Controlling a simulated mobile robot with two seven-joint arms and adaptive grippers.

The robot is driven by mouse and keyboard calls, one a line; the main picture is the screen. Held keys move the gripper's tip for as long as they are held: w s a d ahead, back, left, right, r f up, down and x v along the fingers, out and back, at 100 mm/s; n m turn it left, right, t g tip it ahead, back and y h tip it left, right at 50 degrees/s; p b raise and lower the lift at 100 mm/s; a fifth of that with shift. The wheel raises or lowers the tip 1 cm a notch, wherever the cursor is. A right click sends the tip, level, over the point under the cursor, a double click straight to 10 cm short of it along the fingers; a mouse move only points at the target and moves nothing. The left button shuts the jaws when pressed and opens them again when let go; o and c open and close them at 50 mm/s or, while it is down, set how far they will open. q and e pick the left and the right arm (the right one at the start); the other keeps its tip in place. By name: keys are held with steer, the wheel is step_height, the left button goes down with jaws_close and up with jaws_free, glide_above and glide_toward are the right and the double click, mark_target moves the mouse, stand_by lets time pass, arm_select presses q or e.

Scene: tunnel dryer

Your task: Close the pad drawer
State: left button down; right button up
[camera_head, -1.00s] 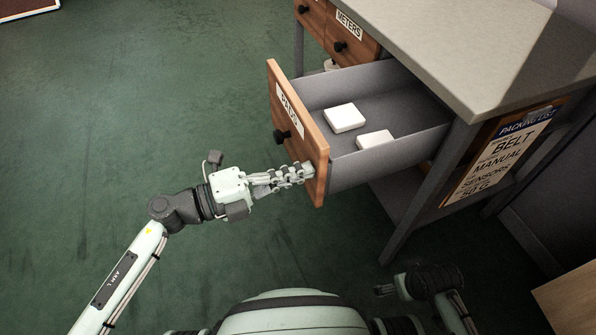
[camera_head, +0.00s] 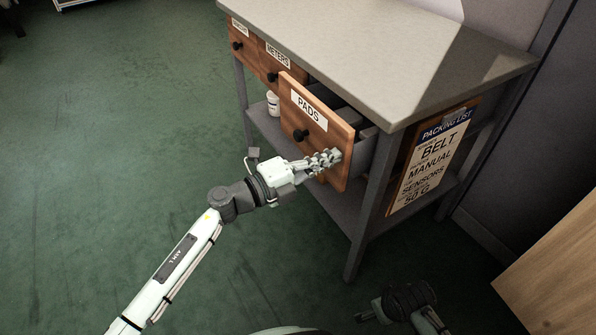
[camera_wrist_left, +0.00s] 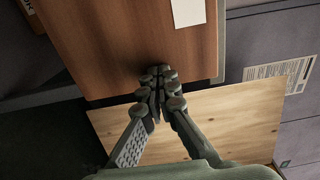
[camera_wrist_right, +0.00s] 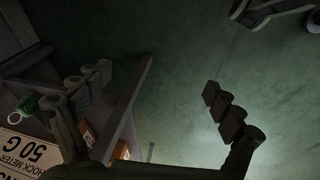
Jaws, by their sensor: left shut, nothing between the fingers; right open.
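The pad drawer (camera_head: 314,124) has a wooden front labelled PADS and a round black knob. It stands partly out of the grey bench, with a short stretch of its grey side showing behind the front. The pads inside are hidden in the head view. My left gripper (camera_head: 330,158) is shut and empty, its fingertips against the lower right part of the drawer front. In the left wrist view the shut fingers (camera_wrist_left: 158,82) meet the wooden front (camera_wrist_left: 125,45). My right gripper (camera_wrist_right: 165,90) is open and empty, away from the drawer.
The bench top (camera_head: 390,60) overhangs the drawers. The METERS drawer (camera_head: 273,63) beside it is shut. A packing list board (camera_head: 433,155) hangs on the bench's right side. A white container (camera_head: 273,103) stands on the lower shelf. A wooden surface (camera_head: 555,270) is at the right. The green floor at left is clear.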

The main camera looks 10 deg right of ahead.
mark_target(358, 144)
arm_select(q)
steer(key=b+x, duration=0.1)
steer(key=x, duration=0.6)
steer(key=shift+f, duration=0.1)
steer(key=shift+w+d, duration=0.1)
steer(key=shift+d, duration=0.3)
arm_select(e)
steer(key=r, duration=0.4)
steer(key=shift+w+r, duration=0.2)
steer(key=shift+w, duration=0.05)
arm_select(q)
steer(key=shift+r, duration=0.2)
